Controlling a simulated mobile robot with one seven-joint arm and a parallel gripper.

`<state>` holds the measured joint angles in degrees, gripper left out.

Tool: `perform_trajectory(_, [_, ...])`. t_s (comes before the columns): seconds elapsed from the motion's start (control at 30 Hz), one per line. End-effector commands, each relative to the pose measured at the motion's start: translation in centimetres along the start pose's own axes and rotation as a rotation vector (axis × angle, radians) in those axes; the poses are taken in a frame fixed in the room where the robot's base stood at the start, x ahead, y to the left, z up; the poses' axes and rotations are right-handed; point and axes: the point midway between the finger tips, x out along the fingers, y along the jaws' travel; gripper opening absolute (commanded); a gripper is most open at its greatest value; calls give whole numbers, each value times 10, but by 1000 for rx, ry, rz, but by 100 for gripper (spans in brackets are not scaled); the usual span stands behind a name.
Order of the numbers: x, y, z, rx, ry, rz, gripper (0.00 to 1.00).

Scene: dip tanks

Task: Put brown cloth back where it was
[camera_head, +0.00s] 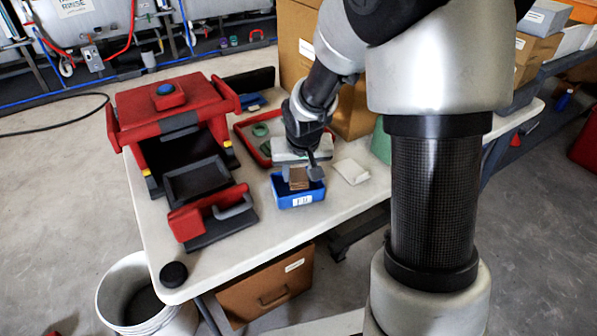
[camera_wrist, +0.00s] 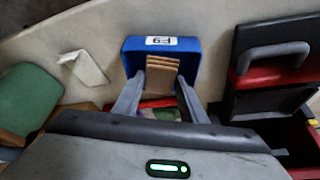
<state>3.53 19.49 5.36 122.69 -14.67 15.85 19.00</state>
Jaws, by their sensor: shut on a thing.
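The brown cloth (camera_head: 299,180) is a small folded, layered piece. It also shows in the wrist view (camera_wrist: 162,72). My gripper (camera_head: 302,175) is shut on it, with one grey finger on each side. The cloth is at a small blue bin (camera_head: 299,200) with a white label on its front wall; the bin also shows in the wrist view (camera_wrist: 132,56). In both views the cloth overlaps the bin's opening. I cannot tell whether its lower edge touches the bin floor. The bin's inside is partly hidden by the cloth and fingers.
A white folded cloth (camera_head: 351,171) lies right of the bin on the pale table (camera_head: 217,262). A red and black machine (camera_head: 165,110) with a handled lid (camera_head: 212,215) stands left. A red tray (camera_head: 243,137) is behind, and a green object (camera_wrist: 30,98) stands beyond the white cloth.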

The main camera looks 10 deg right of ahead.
Motion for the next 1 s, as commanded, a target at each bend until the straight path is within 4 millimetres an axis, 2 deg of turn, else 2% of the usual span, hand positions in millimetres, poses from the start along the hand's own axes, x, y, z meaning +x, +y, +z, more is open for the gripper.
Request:
perform_trajectory(0.07, [0, 0, 0, 0, 0, 0, 20])
perform_trajectory(0.1, [0, 0, 0, 0, 0, 0, 42])
perform_trajectory(0.2, [0, 0, 0, 0, 0, 0, 57])
perform_trajectory(0.57, [-5, 0, -2, 1, 0, 0, 57])
perform_trajectory(0.73, [-28, 1, -7, 2, 3, 1, 57])
perform_trajectory(1.0, [-90, 1, -7, 1, 4, 1, 57])
